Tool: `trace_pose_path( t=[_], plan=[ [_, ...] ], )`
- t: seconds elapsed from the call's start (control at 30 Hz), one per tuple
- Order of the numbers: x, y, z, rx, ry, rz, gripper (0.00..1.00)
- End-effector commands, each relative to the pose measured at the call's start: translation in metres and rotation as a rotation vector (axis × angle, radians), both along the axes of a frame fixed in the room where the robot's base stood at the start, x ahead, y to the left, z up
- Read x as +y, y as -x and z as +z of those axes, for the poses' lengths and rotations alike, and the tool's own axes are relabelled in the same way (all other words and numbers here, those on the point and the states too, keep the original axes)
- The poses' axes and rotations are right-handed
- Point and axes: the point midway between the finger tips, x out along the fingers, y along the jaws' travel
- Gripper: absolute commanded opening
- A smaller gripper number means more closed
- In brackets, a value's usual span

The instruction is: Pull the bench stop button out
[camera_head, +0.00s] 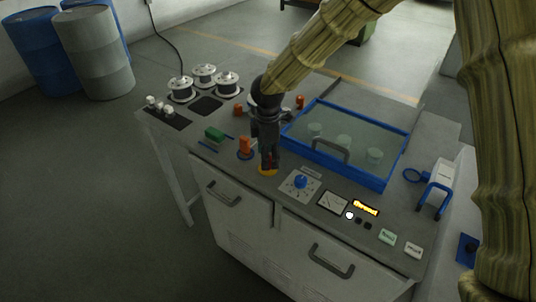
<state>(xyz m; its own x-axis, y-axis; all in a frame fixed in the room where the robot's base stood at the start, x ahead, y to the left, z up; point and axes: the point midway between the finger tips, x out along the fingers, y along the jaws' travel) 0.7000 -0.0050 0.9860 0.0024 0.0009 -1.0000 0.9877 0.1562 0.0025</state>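My gripper (268,158) points down at the front of the grey bench, left of the blue dial. A yellow-orange base (268,172), which looks like that of the stop button, shows right at the fingertips. A little red shows between the fingers, but the button's head is mostly hidden by them. I cannot tell whether the fingers touch or grip it, or whether the button is in or out.
An orange handle (246,145) stands close left of my gripper. A blue-framed clear cover (335,177) lies behind right. The blue dial (300,181), lit display (366,207) and green button (388,236) are to the right. Spools (204,74) stand at the back left.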

Motion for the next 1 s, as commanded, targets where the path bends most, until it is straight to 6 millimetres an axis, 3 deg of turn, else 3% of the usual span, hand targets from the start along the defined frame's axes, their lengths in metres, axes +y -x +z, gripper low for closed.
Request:
trace_pose_path(
  t=[0.2, 0.37, 0.8, 1.0],
  plan=[
    [0.0, 0.0, 0.001, 0.001, 0.0, 0.0, 0.56],
    [0.0, 0.0, 0.014, 0.0, 0.0, 0.0, 0.56],
    [0.0, -0.001, 0.091, -0.002, -0.001, -0.001, 0.56],
    [0.0, 0.0, 0.112, 0.0, -0.001, -0.001, 0.56]
  ],
)
